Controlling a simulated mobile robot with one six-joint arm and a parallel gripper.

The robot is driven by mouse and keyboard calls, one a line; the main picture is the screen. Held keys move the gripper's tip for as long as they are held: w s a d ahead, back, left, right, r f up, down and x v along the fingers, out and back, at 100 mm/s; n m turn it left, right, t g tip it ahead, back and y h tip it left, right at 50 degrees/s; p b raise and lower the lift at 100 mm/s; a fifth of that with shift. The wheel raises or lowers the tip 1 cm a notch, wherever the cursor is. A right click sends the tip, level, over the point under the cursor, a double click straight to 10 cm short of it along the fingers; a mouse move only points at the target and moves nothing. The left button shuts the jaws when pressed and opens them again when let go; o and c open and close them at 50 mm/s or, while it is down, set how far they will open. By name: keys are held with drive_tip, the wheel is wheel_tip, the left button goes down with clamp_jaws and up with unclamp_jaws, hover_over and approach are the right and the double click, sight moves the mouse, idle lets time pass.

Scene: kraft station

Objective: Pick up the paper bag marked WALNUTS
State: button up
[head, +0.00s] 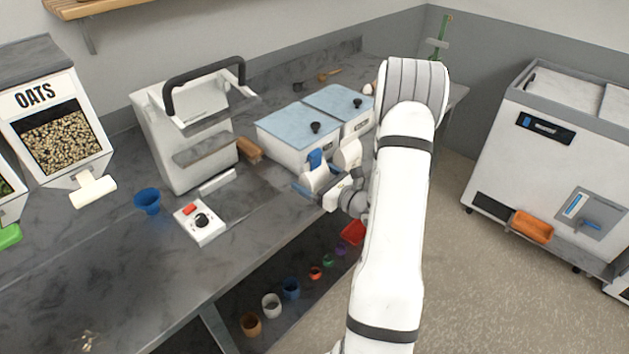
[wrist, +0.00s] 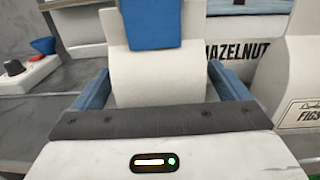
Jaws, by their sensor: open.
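No WALNUTS marking is readable in either view. In the wrist view a white, rounded paper-like item (wrist: 155,78) with a blue piece (wrist: 150,22) at its top stands between the blue fingers of my gripper (wrist: 158,80). The fingers are open, one on each side of it; I cannot tell whether they touch it. In the head view the same white item (head: 315,178) seems to stand at the counter's front edge, partly hidden by my gripper (head: 318,188). A second white item (head: 348,153) stands to its right; it shows in the wrist view with lettering like FIGS (wrist: 300,85).
Behind stand white bins with blue lids (head: 295,122); one is lettered HAZELNUT (wrist: 238,50). Left are a control box (head: 200,224), a blue cup (head: 147,200) and a white machine (head: 190,140). Several small cups sit on a lower shelf. The front-left counter is mostly clear.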

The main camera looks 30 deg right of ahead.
drive_tip(key=c, duration=1.2)
drive_tip(key=shift+c, duration=0.2)
drive_tip(key=shift+r, duration=0.15)
